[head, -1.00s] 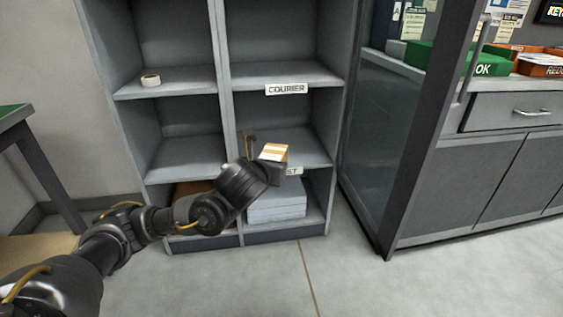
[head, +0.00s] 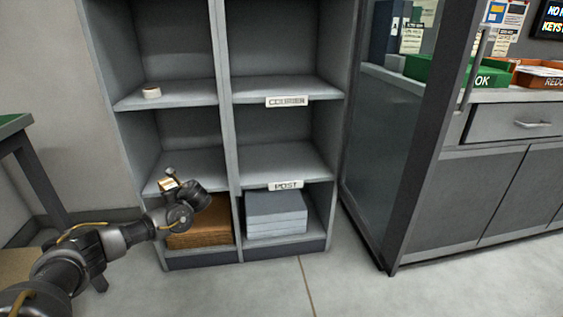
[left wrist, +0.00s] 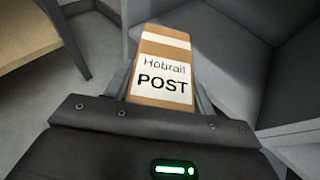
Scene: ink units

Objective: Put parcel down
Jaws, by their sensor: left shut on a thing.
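My left gripper (head: 172,180) is shut on a small brown parcel (head: 167,185). In the left wrist view the parcel (left wrist: 163,52) shows a white label reading "Hobrail POST" and a white band. In the head view the gripper and parcel are in front of the left column of the grey shelf unit, near the edge of its middle shelf (head: 190,165). The parcel is partly hidden by the gripper. The shelf marked POST (head: 286,185) is in the right column and its bare board (head: 280,160) is empty. My right gripper is not in view.
The COURIER shelf (head: 270,88) above is empty. Grey boxes (head: 276,215) and brown cardboard (head: 200,235) fill the bottom. An upright divider (head: 228,130) separates the columns. A glass-sided cabinet (head: 385,150) stands right.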

